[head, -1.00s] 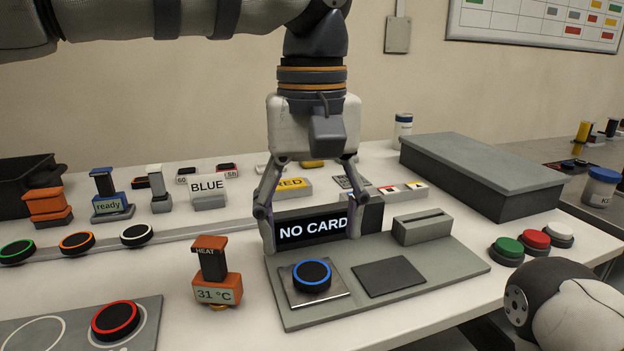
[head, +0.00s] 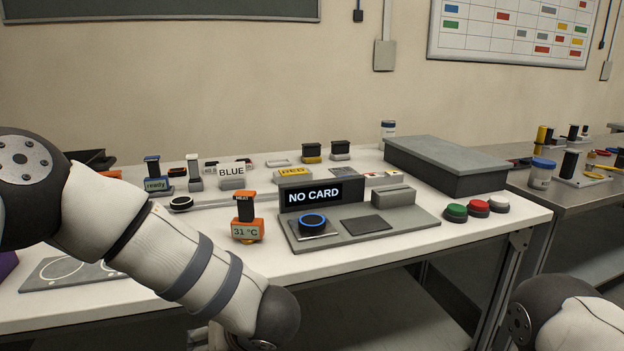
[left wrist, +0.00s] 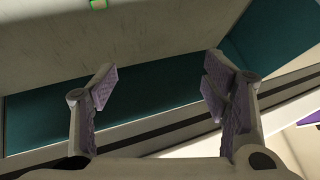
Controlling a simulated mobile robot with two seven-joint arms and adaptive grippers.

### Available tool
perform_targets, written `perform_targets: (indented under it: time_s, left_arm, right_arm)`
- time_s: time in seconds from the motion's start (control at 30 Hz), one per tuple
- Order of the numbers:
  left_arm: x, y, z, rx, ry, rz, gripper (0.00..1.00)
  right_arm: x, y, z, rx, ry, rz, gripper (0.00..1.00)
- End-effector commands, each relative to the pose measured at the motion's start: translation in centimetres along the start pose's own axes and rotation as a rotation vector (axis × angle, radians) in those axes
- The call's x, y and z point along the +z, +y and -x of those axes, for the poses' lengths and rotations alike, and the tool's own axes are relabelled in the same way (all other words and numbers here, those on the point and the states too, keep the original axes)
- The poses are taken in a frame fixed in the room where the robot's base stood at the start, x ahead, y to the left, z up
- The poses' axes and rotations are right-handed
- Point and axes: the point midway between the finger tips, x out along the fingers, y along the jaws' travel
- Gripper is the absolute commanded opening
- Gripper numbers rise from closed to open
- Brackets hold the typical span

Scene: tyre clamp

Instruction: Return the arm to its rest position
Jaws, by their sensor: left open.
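My left arm (head: 175,245) is bent low at the left of the head view, in front of the bench. Its gripper is out of sight in the head view. In the left wrist view my left gripper (left wrist: 160,78) is open, its two fingers wide apart with nothing between them. My right gripper is not in view; only a rounded part of my right arm (head: 575,315) shows at the lower right.
The white bench (head: 420,235) carries a panel reading NO CARD (head: 316,194), a black disc with a blue ring (head: 312,222), an orange 31 °C device (head: 246,220), a grey box (head: 460,165) and several push buttons (head: 478,207). A metal table (head: 530,195) stands at the right.

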Motion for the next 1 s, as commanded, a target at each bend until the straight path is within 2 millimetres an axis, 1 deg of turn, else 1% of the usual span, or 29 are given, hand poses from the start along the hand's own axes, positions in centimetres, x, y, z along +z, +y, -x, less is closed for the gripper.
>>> perform_targets:
  time_s: [0.03,0.07,0.1,0.17,0.2,0.27,0.3,0.37,0.4,0.43,0.5,0.6,0.7,1.0]
  left_arm:
    - [4.2,-0.7,-3.3,0.038,0.026,-0.065,0.69]
    - [6.7,-1.1,-4.9,0.079,0.031,-0.097,0.69]
    - [10.3,-1.7,-6.4,0.136,0.013,-0.138,0.69]
    - [15.9,-2.9,-7.6,0.218,-0.055,-0.194,0.69]
    - [19.7,-4.1,-7.9,0.265,-0.119,-0.225,0.69]
    - [25.2,-6.2,-7.5,0.323,-0.236,-0.264,0.69]
    - [28.6,-7.8,-6.8,0.351,-0.320,-0.285,0.69]
    - [32.9,-10.3,-5.3,0.379,-0.445,-0.307,0.69]
    - [35.2,-11.8,-4.2,0.389,-0.521,-0.317,0.69]
    - [36.8,-12.9,-3.3,0.394,-0.573,-0.324,0.69]
    - [39.3,-15.0,-1.6,0.396,-0.671,-0.331,0.69]
    - [41.1,-16.7,-0.1,0.395,-0.751,-0.335,0.69]
    - [41.6,-17.1,0.4,0.395,-0.774,-0.335,0.69]
    - [41.5,-17.0,0.3,0.397,-0.770,-0.335,0.69]
  right_arm:
    - [0.0,0.0,0.1,0.000,0.000,0.000,0.48]
    - [0.0,0.0,0.1,0.000,0.001,0.000,0.48]
    - [0.0,0.0,0.1,0.000,0.002,0.000,0.48]
    - [0.0,0.0,0.2,0.000,0.003,0.000,0.48]
    - [0.0,0.0,0.2,0.000,0.004,0.000,0.48]
    - [-0.1,0.0,0.2,0.000,0.005,0.000,0.48]
    - [-0.1,0.0,0.3,0.000,0.006,0.000,0.48]
    - [-0.1,0.0,0.3,0.000,0.006,0.000,0.48]
    - [-0.1,0.0,0.3,0.000,0.007,0.000,0.48]
    - [-0.1,0.0,0.3,0.000,0.007,0.000,0.48]
    - [-0.1,0.0,0.3,0.000,0.007,0.000,0.48]
    - [-0.1,0.0,0.3,0.000,0.007,0.000,0.48]
    - [-0.1,0.0,0.3,0.000,0.007,0.000,0.48]
    - [-0.1,0.0,0.3,0.000,0.007,0.000,0.48]
